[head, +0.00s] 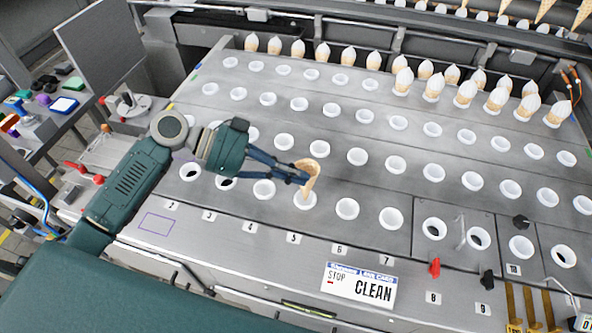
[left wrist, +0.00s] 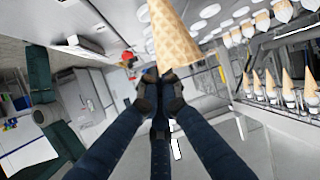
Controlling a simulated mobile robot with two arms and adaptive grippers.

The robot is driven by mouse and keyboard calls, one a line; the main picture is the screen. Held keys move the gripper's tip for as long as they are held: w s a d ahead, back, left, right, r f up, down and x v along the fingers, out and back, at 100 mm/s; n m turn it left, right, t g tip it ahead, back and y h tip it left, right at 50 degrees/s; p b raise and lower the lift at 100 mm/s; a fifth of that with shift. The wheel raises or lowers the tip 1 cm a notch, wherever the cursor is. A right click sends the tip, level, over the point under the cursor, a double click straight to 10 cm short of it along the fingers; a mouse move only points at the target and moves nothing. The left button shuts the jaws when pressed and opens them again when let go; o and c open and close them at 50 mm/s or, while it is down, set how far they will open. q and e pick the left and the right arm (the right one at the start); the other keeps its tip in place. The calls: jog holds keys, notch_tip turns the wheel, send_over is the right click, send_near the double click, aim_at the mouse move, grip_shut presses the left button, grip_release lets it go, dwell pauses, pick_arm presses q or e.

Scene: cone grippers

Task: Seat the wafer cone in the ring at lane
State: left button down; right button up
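The wafer cone (head: 310,184) is tan and held mouth up, slightly tilted, in my left gripper (head: 302,175). The gripper's dark blue fingers reach it from the left. The cone's lower end overlaps the white ring (head: 304,206) in the front row behind label 5. I cannot tell whether the tip is inside the ring or above it. In the left wrist view the cone (left wrist: 176,38) rises large from between the fingertips of the left gripper (left wrist: 160,92), which are closed on it. My right gripper is not in view.
Empty white rings fill rows across the metal plate (head: 330,168). Filled cones (head: 465,94) stand in the back rows, mostly right. A "CLEAN" sign (head: 360,287), red knob (head: 434,267) and black knobs lie along the front. A cluttered side table (head: 62,115) is at left.

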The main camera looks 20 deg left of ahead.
pick_arm(q)
jog(key=shift+f+b, duration=1.45)
jog(key=shift+f, duration=1.1)
jog(key=shift+f+b, duration=0.85)
jog(key=shift+f, duration=0.1)
jog(key=shift+f+b, duration=0.35)
jog(key=shift+f, duration=0.05)
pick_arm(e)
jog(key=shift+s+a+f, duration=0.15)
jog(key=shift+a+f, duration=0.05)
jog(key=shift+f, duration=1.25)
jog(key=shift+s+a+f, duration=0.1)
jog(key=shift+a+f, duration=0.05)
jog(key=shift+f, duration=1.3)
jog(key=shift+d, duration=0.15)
pick_arm(q)
jog(key=c, duration=1.9)
grip_release()
jog(key=shift+o, duration=0.2)
